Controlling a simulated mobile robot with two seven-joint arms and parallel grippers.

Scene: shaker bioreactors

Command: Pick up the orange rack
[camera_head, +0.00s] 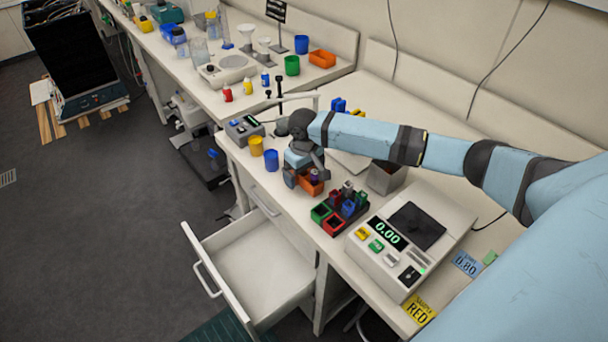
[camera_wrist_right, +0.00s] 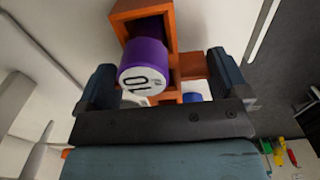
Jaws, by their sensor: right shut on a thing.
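The orange rack (camera_head: 312,187) is at the front of the bench, between the yellow and blue cups and the coloured bins. My right gripper (camera_head: 303,178) comes down over it and is shut on it. In the right wrist view the orange rack (camera_wrist_right: 174,45) lies between the two fingers. It carries a purple cylinder (camera_wrist_right: 146,60) with a white face marked "10", and a small blue piece (camera_wrist_right: 193,97) shows lower down. The gripper hides part of the rack. I cannot tell whether the rack touches the bench. My left gripper is not in view.
Red, green and blue bins (camera_head: 341,210) sit close to the right, then a scale (camera_head: 410,235) reading 0.00. Yellow (camera_head: 256,146) and blue (camera_head: 271,161) cups stand to the left. An open drawer (camera_head: 250,265) juts out below the bench edge. A grey box (camera_head: 386,176) stands behind.

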